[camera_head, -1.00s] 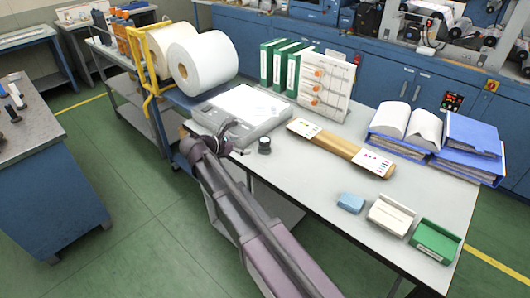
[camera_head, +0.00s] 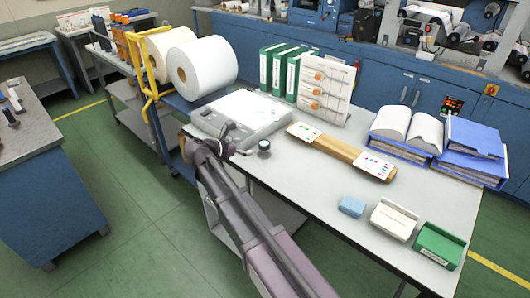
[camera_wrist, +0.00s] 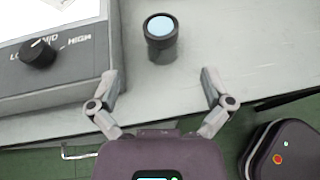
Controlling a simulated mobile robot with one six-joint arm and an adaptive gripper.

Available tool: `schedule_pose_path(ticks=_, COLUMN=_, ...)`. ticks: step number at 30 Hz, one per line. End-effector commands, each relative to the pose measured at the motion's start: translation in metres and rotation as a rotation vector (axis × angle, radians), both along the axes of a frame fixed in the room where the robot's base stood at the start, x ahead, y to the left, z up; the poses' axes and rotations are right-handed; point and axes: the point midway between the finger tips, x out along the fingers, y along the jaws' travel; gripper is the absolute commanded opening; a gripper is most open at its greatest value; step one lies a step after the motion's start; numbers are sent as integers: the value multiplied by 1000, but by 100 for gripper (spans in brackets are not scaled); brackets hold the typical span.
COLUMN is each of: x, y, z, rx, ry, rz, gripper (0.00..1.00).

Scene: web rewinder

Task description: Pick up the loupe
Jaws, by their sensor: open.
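The loupe (camera_wrist: 161,44) is a small dark cylinder with a pale blue lens on top, upright on the grey-white table. In the wrist view it stands beyond the fingertips, roughly centred between them. In the head view the loupe (camera_head: 264,147) stands near the table's left edge, beside the light box. My gripper (camera_wrist: 158,82) is open and empty, its two fingers spread apart on the near side of the loupe. In the head view my gripper (camera_head: 240,149) is just left of the loupe, partly hidden by my own arm.
The light box (camera_head: 246,133) with a dial stands close to the left of the loupe; its edge lies near my left finger in the wrist view. A wooden strip (camera_head: 345,155) with colour cards lies to the right. A blue block (camera_head: 351,206) and trays are farther right.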

Motion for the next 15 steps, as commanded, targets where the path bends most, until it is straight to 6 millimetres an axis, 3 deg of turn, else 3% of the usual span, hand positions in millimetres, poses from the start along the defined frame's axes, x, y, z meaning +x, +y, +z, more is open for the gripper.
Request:
schedule_pose_path(ticks=7, x=22, y=-23, z=-16, rx=0, ry=1, rz=-2, gripper=100)
schedule_pose_path(ticks=15, x=29, y=-30, z=-18, rx=0, ry=0, rz=1, gripper=100)
